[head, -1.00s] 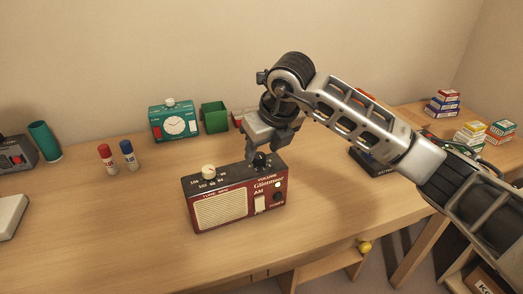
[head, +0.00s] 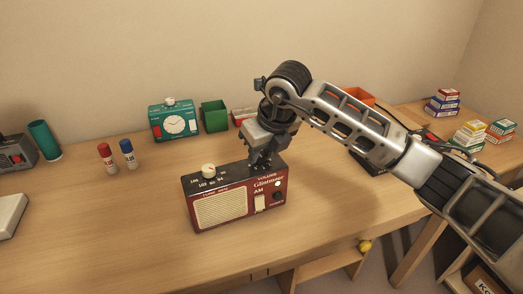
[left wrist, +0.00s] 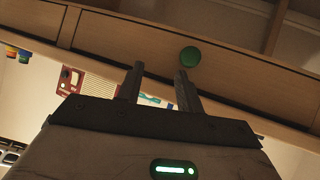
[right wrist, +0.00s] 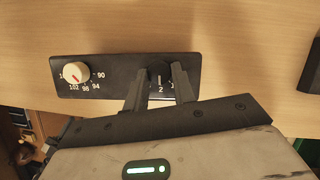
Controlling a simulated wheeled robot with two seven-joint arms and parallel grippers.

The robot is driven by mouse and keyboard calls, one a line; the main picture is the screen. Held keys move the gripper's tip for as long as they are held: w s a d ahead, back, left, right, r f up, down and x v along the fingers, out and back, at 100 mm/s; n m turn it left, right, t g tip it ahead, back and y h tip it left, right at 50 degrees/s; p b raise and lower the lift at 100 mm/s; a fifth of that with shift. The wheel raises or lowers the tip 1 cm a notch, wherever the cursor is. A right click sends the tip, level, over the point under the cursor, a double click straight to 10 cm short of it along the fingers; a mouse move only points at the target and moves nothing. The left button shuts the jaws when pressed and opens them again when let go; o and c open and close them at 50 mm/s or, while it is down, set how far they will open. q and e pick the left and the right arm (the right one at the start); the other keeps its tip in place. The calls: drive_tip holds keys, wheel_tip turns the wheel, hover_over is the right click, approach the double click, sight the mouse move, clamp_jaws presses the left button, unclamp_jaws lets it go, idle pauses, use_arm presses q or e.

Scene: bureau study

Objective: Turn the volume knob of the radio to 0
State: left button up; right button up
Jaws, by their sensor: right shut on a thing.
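The red radio (head: 222,207) stands on the desk, with a cream tuning knob (head: 208,171) at the left of its black top panel. The tuning knob (right wrist: 77,72) also shows in the right wrist view. My right gripper (head: 262,165) points down at the right end of the panel, where the volume knob is. In the right wrist view its fingers (right wrist: 159,72) are closed around the dark volume knob, which they largely hide. A few scale digits show beside them, but the pointer cannot be read. My left gripper (left wrist: 158,70) is open and empty, with its fingers apart.
A red glue stick (head: 106,157) and a blue one (head: 128,153) stand left of the radio. The desk in front of the radio is clear.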

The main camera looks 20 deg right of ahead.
use_arm(q)
drive_tip(key=shift+f, duration=0.15)
use_arm(e)
drive_tip(key=shift+w+d+n+y+b, duration=0.1)
drive_tip(key=shift+n+y+b, duration=0.3)
drive_tip(key=shift+n, duration=0.4)
drive_tip(key=shift+d+n+b, duration=0.1)
drive_tip(key=shift+n+b, duration=0.3)
drive_tip(key=shift+n, duration=0.3)
drive_tip(key=n+g+y, duration=0.1)
drive_tip(key=n, duration=0.1)
drive_tip(key=shift+w+n+b, duration=0.1)
drive_tip(key=shift+n+b, duration=0.25)
drive_tip(key=shift+n, duration=0.05)
drive_tip(key=n, duration=0.2)
drive_tip(key=n+g+y, duration=0.1)
drive_tip(key=shift+w+d+r+n, duration=0.1)
drive_tip(key=shift+w+n, duration=0.05)
drive_tip(key=shift+n, duration=0.25)
use_arm(q)
drive_tip(key=shift+s+d+f, duration=0.1)
drive_tip(key=shift+f, duration=0.35)
use_arm(e)
drive_tip(key=n+g, duration=0.1)
drive_tip(key=n, duration=0.2)
drive_tip(key=n+g, duration=0.1)
drive_tip(key=n, duration=0.1)
drive_tip(key=shift+w+n+g, duration=0.2)
drive_tip(key=shift+n+g, duration=0.1)
drive_tip(key=shift+n, duration=0.4)
